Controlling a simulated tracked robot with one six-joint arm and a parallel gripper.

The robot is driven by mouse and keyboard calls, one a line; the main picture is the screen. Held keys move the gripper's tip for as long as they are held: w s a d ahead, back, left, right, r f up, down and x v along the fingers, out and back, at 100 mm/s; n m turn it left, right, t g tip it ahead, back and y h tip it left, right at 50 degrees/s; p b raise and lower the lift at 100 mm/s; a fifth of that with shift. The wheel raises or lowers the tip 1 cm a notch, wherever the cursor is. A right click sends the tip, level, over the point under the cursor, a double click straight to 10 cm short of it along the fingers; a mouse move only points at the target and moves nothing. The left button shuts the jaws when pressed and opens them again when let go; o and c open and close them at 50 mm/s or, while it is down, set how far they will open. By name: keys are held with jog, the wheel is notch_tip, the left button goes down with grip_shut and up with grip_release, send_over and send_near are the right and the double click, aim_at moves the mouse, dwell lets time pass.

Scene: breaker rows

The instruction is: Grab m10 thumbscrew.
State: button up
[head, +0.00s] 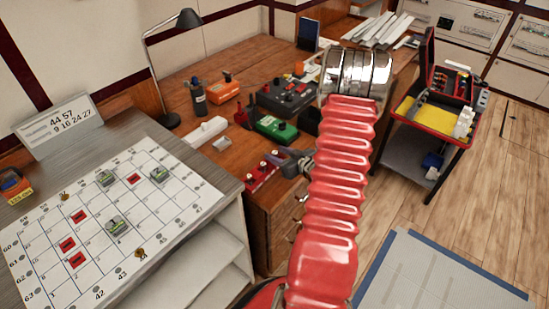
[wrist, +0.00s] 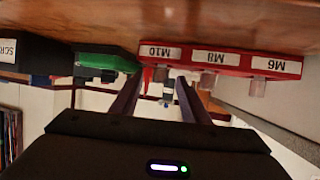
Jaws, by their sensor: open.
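The red rack (wrist: 222,60) shows upside down in the wrist view, with labels M10, M8 and M6. A small grey and blue piece below the M10 label (wrist: 159,51) shows between my fingers; I cannot tell whether it is the M10 thumbscrew or something behind it. My gripper (wrist: 157,84) is open, its two dark fingers spread just short of the M10 end.
A green box (head: 277,130) and a dark device (head: 287,96) stand behind the rack. A white block (head: 206,131) lies to its left. A grid board (head: 95,225) with breakers is at the left. A tool cart (head: 432,100) stands right; the floor between is clear.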

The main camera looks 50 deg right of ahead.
jog(key=shift+c, duration=0.7)
grip_shut()
